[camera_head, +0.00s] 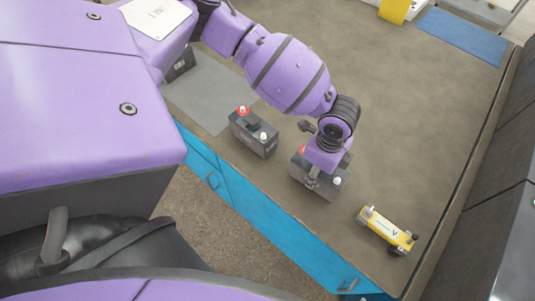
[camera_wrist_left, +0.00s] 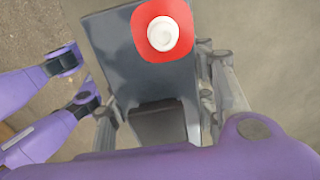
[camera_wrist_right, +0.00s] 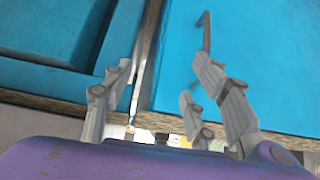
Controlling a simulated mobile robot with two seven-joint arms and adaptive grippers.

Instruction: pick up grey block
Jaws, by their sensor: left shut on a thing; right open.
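The grey block (camera_head: 328,189) is a dark grey battery on the brown worktop, right of centre in the head view, with a red terminal and a white one. My left gripper (camera_head: 313,176) is over it from above and shut on it. In the left wrist view the block (camera_wrist_left: 131,68) sits between the fingers, its red terminal with a white post facing the camera. Whether its base touches the worktop cannot be told. My right gripper (camera_wrist_right: 165,85) is open and empty in the right wrist view, facing blue cabinet doors; it is not seen in the head view.
A similar dark battery (camera_head: 250,138) stands to the left on the worktop (camera_head: 400,130). Another dark battery (camera_head: 181,64) is partly hidden by my arm, beside a grey mat (camera_head: 205,95). Blue cabinets (camera_head: 262,224) line the front edge.

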